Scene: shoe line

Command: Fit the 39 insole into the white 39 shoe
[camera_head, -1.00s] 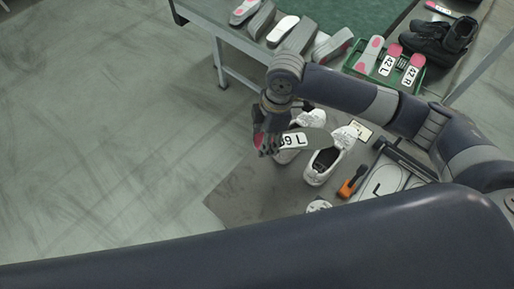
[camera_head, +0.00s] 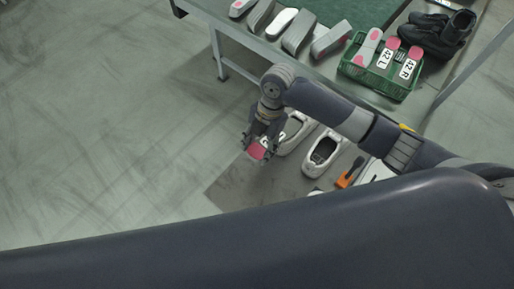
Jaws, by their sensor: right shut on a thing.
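My right gripper (camera_head: 260,142) is shut on an insole whose pink end (camera_head: 257,151) sticks out below the fingers. The rest of the insole is mostly covered by the gripper, and its label cannot be read now. The gripper is just left of a white shoe (camera_head: 298,130); I cannot tell whether the insole touches it. A second white shoe (camera_head: 325,152) stands to the right with its dark opening facing up. No size mark shows on either shoe. My left gripper is not in view.
A green crate (camera_head: 352,72) holds insoles marked 42 L and 42 R. Black shoes (camera_head: 440,35) and several grey shoe lasts (camera_head: 297,33) stand on the bench. An orange-handled tool (camera_head: 344,180) lies right of the shoes. The floor at left is clear.

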